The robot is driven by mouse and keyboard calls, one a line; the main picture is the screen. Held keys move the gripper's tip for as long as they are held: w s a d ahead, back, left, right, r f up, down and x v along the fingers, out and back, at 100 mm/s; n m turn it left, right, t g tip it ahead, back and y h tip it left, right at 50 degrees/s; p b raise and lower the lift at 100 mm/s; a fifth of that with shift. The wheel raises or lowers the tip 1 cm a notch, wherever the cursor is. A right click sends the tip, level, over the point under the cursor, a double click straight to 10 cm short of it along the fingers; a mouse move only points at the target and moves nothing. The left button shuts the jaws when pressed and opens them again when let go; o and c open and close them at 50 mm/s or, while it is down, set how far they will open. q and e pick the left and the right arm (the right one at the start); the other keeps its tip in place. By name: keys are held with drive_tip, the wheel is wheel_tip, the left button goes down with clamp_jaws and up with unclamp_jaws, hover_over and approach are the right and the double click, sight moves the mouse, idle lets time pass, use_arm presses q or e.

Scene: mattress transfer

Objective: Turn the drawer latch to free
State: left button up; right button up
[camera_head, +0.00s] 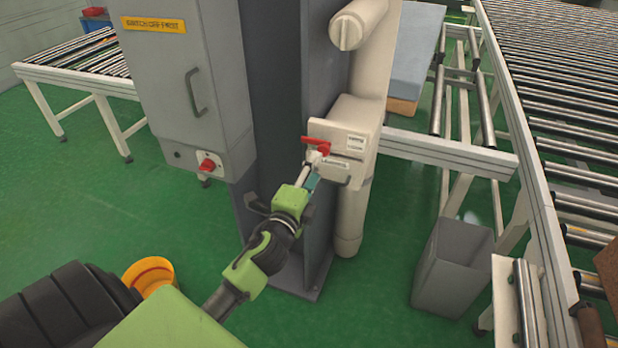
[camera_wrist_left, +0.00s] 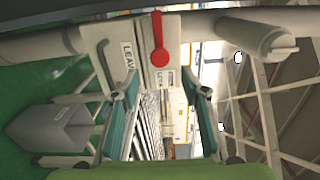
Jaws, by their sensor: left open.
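The red latch lever (camera_head: 317,146) sits on the front of a cream drawer unit (camera_head: 371,112) fixed to a dark grey column. In the head view it lies roughly sideways. In the left wrist view the red lever (camera_wrist_left: 159,40) shows above and between my fingers, its rounded end toward me, beside white labels. My left gripper (camera_head: 310,178) is open just in front of the drawer, close below the lever. Its teal-padded fingers (camera_wrist_left: 156,90) are spread wide with nothing held between them. Whether a finger touches the drawer front cannot be told. My right gripper is not seen.
A grey cabinet (camera_head: 178,75) with a red rotary switch (camera_head: 209,165) stands left of the column. A cream pipe (camera_head: 350,215) runs below the drawer. A grey bin (camera_head: 452,268) and a roller conveyor (camera_head: 560,130) are at right. Green floor (camera_head: 90,215) is open at left.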

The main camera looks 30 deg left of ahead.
use_arm(q)
drive_tip(key=shift+v, duration=1.65)
wheel_tip(320, 180, down, 21)
drive_tip(key=s+d+n+g+h+b, duration=0.1)
drive_tip(key=s+n+g+h, duration=0.1)
drive_tip(key=n+g, duration=0.15)
drive_tip(key=s+d+f+n+g, duration=0.1)
drive_tip(key=s+f+g, duration=0.1)
drive_tip(key=s+f, duration=0.35)
drive_tip(key=s+d+f+n+g+h+b, duration=0.1)
drive_tip(key=s+d+f+g, duration=0.1)
drive_tip(key=f, duration=0.7)
drive_tip(key=s+d+f+n+g, duration=0.15)
drive_tip(key=s+f, duration=0.25)
drive_tip(key=f, duration=0.4)
drive_tip(key=s+d+f+n+g, duration=0.2)
drive_tip(key=s+f, duration=0.4)
drive_tip(key=s, duration=0.5)
drive_tip(key=s+d+f+n+g+h+b, duration=0.1)
drive_tip(key=s+f+n+g, duration=0.1)
drive_tip(key=s+f, duration=0.5)
drive_tip(key=s+d+f+n+g, duration=0.2)
drive_tip(key=s+f, duration=0.5)
drive_tip(key=s, duration=0.8)
drive_tip(key=shift+d+g, duration=0.35)
drive_tip(key=shift+g, duration=0.35)
drive_tip(key=shift+f, duration=0.1)
